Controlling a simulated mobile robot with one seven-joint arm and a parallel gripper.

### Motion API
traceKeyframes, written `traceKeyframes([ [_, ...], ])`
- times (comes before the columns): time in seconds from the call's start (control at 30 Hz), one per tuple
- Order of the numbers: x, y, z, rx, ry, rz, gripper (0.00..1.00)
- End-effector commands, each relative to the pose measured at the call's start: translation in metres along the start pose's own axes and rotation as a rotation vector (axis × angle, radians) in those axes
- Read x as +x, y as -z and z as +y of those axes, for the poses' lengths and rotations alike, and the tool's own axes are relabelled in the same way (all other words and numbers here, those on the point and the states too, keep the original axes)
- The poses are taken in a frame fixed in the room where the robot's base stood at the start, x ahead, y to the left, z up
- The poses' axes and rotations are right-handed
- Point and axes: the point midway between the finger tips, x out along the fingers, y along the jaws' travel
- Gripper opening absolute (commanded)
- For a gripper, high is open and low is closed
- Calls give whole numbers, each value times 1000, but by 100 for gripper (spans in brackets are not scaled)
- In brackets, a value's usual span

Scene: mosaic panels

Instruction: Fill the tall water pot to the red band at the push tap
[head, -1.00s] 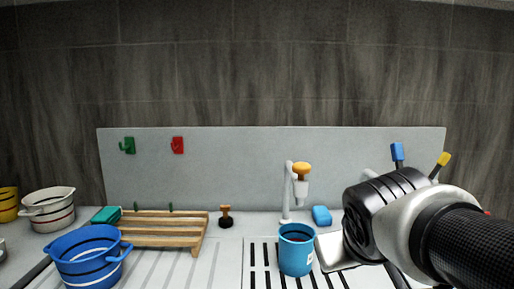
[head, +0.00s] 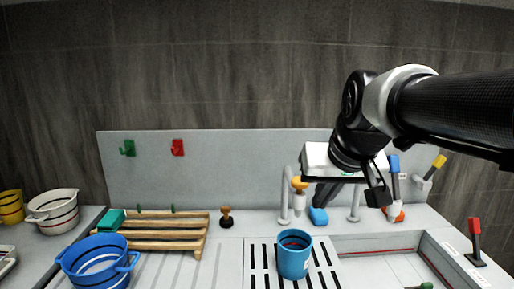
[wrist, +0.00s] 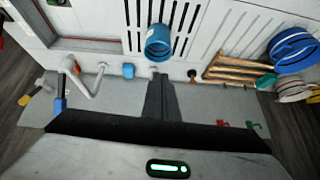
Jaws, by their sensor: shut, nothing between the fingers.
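The tall blue pot (head: 294,262) stands upright on the slotted grate, its open mouth up. A reddish line shows inside near its rim; I cannot tell the water level. It also shows in the wrist view (wrist: 158,42). The push tap (head: 299,203) with its orange knob stands just behind and above the pot. My gripper (head: 320,203) is beside the tap, its fingers pointing down, shut and empty. In the wrist view the closed fingers (wrist: 160,80) point toward the pot and hide most of the tap.
A blue sponge (head: 319,215) lies beside the tap. At right are a sink (head: 375,243), a blue-lever tap (head: 393,164) and a red lever (head: 474,230). At left are a wooden rack (head: 160,232), a blue basin (head: 97,270) and a white pot (head: 52,212).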

Motion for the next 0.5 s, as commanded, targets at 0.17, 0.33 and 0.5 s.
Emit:
traceKeyframes([
  [0.17,-25,101,-1,8,4,36,0],
  [0.33,-25,144,0,9,3,60,0],
  [0.5,-23,154,0,10,3,68,0],
])
